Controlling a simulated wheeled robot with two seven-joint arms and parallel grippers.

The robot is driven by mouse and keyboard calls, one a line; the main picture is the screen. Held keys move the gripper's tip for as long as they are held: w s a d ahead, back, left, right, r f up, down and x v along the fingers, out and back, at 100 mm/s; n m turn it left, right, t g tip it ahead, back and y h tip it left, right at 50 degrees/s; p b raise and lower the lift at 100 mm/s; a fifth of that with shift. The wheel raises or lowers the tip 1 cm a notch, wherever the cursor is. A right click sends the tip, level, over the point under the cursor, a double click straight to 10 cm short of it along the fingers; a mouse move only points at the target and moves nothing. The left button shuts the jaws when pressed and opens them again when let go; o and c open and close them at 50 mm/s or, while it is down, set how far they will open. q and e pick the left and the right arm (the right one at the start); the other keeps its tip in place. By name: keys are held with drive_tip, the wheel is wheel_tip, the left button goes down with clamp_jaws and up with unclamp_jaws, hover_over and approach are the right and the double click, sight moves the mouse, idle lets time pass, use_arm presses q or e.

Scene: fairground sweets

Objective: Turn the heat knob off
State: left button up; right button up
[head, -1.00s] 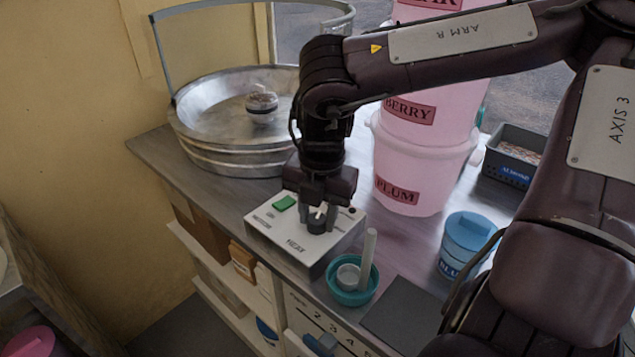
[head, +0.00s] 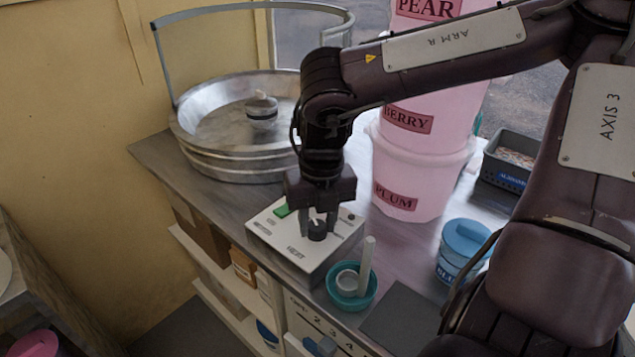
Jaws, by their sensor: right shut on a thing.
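The heat knob (head: 317,231) is a dark round knob with a white pointer mark, on top of a white control box (head: 290,250) lettered HEAT. My right gripper (head: 318,228) points straight down over the box, with its fingers on either side of the knob, shut on it. My left gripper is not in view.
A round metal floss pan (head: 190,150) stands behind left. Pink tubs (head: 405,160) stand behind right. A teal bowl (head: 350,299) with a white stick stands close in front of the box.

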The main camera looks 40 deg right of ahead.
sight(319, 224)
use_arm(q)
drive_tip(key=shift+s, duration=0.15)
use_arm(e)
drive_tip(key=shift+w, duration=0.1)
drive_tip(key=o, duration=1)
drive_tip(key=shift+c, duration=0.2)
drive_tip(key=shift+r, duration=0.35)
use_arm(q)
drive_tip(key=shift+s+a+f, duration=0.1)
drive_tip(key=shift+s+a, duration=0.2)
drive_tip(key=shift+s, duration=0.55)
use_arm(e)
wheel_tip(319, 224, up, 7)
drive_tip(key=shift+d+r, duration=0.1)
drive_tip(key=shift+d, duration=0.05)
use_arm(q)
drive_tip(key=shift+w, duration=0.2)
